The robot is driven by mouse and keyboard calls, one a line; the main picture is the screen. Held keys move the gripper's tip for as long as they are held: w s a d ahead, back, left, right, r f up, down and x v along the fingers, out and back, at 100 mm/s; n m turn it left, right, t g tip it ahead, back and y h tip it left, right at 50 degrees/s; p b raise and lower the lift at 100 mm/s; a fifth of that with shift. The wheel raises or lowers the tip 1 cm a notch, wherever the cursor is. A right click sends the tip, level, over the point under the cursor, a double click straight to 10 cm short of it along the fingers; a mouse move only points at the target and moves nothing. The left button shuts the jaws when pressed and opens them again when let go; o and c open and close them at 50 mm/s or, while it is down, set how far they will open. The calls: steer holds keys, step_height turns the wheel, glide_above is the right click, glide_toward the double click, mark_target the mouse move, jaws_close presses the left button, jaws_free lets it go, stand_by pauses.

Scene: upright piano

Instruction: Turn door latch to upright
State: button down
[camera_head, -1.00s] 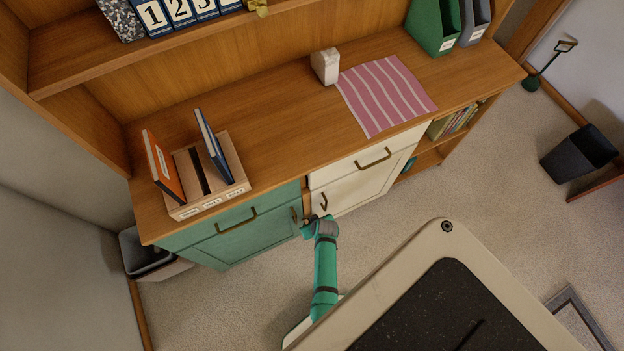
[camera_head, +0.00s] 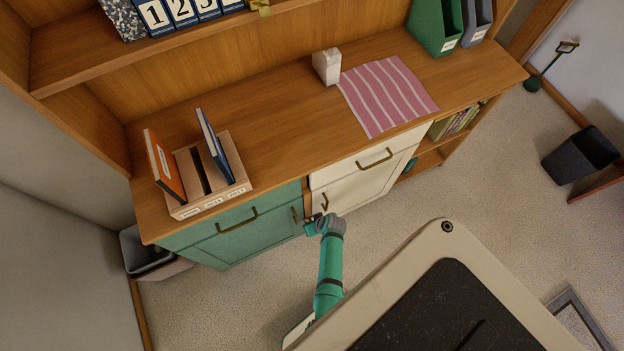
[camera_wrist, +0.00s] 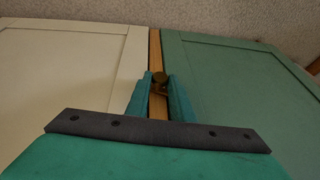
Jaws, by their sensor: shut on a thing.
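The small brass door latch (camera_wrist: 160,78) sits on the wooden strip (camera_wrist: 155,48) between the cream door (camera_wrist: 65,75) and the green door (camera_wrist: 225,75) in the wrist view. Its round end shows between my fingertips, and its lower part is partly hidden, so its exact angle is hard to tell. My gripper (camera_wrist: 161,86) is shut on the latch, one teal finger on each side. In the head view my gripper (camera_head: 312,222) is at the cabinet front, by the gap between the green door (camera_head: 240,240) and the cream door (camera_head: 350,190). The latch cannot be made out there.
Brass handles (camera_head: 325,202) stick out from the doors close to my gripper. The wooden desk top (camera_head: 290,120) above carries a book holder (camera_head: 238,182), a white box (camera_head: 327,66) and a striped pink cloth (camera_head: 385,95). Carpet in front of the cabinet is clear.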

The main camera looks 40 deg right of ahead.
steer(key=shift+s+d+f+t+y, duration=0.1)
steer(key=shift+s+d+t+y, duration=0.15)
steer(key=shift+y, duration=0.65)
steer(key=shift+a, duration=0.1)
steer(key=c, duration=1.6)
jaws_free()
steer(key=shift+o, duration=0.2)
steer(key=shift+w, duration=0.1)
steer(key=v, duration=1.1)
